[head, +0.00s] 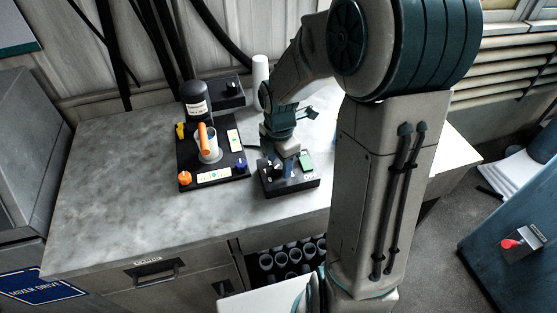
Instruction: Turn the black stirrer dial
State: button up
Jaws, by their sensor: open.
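My gripper (282,163) points down, open, low over a small black control box (292,186) on the bench. The box has a green panel (306,160) and a small blue part on its top. A small dark knob-like part (266,167) shows at the box's left, close beside the fingers; I cannot tell for certain whether it is the stirrer dial or whether the fingers touch it. Another black box (228,94) at the back has a small dark knob (232,86) on it, well away from my gripper.
Left of my gripper, a black base (213,160) carries a beaker (208,145) with an orange rod, and orange, yellow and blue knobs. A dark labelled bottle (196,101) and a white cylinder (260,82) stand behind. The bench's left side (110,180) is clear.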

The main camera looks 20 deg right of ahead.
jog(key=c, duration=1)
jog(key=shift+a, duration=0.15)
